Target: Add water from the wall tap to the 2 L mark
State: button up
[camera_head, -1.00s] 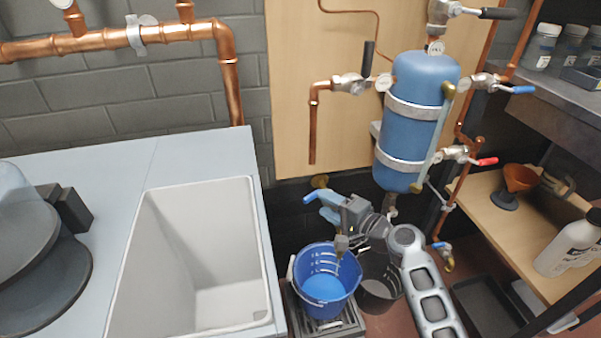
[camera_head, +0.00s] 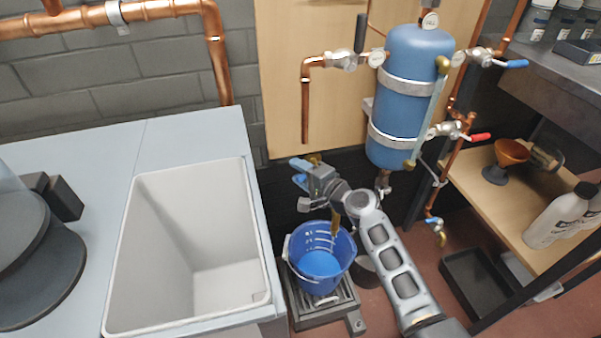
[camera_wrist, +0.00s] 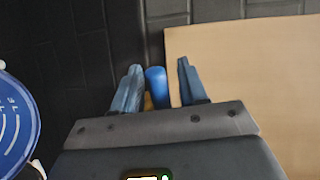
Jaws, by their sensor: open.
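The wall tap's blue lever (camera_head: 300,164) shows beside its brass wall fitting (camera_head: 315,158), below the wooden board. My gripper (camera_head: 299,181) is at the tap and hides much of its body. In the wrist view, the blue lever (camera_wrist: 156,84) lies between the two open fingers (camera_wrist: 160,88), with a gap visible on each side. The blue bucket (camera_head: 341,276) stands upright below, with white level marks on its inner wall. A bright blue surface (camera_head: 320,264) shows low inside it; which mark it meets is unreadable. The bucket's edge also shows in the wrist view (camera_wrist: 14,125).
The bucket stands on a dark slatted stand (camera_head: 325,312). A white sink (camera_head: 190,215) is at left. A blue tank (camera_head: 405,95) with valves is above right. A dark bucket (camera_head: 366,275) is partly behind my arm. A shelf with an orange funnel (camera_head: 508,154) is at right.

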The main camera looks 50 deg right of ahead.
grip_shut()
jog(key=shift+f, duration=0.1)
dwell(0.5)
jog(key=shift+s+a+n+y+b, duration=0.15)
jog(key=shift+s+n+y+b, duration=0.2)
jog(key=shift+n+y+b, duration=0.45)
grip_release()
